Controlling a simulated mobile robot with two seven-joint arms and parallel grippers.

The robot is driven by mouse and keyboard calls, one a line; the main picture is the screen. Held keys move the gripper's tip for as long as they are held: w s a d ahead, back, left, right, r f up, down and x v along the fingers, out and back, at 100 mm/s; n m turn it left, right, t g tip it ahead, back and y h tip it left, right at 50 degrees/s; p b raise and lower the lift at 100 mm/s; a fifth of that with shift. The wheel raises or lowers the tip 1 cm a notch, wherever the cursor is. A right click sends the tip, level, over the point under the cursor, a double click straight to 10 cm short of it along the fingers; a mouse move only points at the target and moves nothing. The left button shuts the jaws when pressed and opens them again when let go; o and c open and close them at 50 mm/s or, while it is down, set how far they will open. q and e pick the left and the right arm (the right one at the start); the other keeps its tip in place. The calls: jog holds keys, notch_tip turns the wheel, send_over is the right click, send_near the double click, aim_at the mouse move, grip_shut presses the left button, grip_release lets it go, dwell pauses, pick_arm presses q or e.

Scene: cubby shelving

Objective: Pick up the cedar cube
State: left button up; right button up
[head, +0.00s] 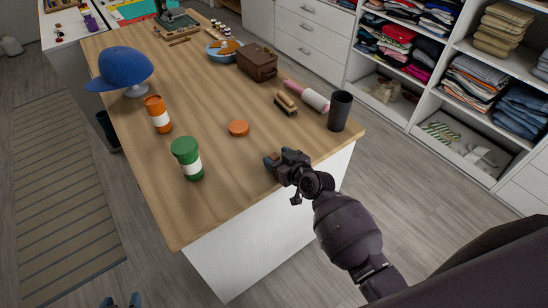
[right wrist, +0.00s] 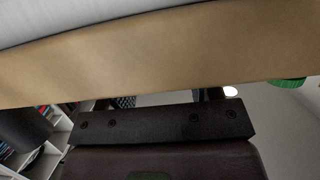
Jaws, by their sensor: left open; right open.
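I cannot make out a cedar cube for certain in either view. A low, round orange-brown piece (head: 238,128) lies alone on the wooden table top (head: 205,100). A dark brown box-shaped case (head: 257,62) stands farther back. My right gripper (head: 274,160) is open and empty at the table's near right edge, apart from the round piece. The right wrist view shows its dark mount and no object held. My left gripper (head: 121,303) is open at the bottom edge of the head view, mostly cut off, away from the table.
A brush (head: 285,104), a pink-and-white roller (head: 310,97) and a black cup (head: 340,110) line the right. Shelves (head: 430,75) stand beyond.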

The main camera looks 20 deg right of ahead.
jog(key=shift+w, duration=0.15)
jog(key=shift+c, duration=0.5)
jog(key=c, duration=0.9)
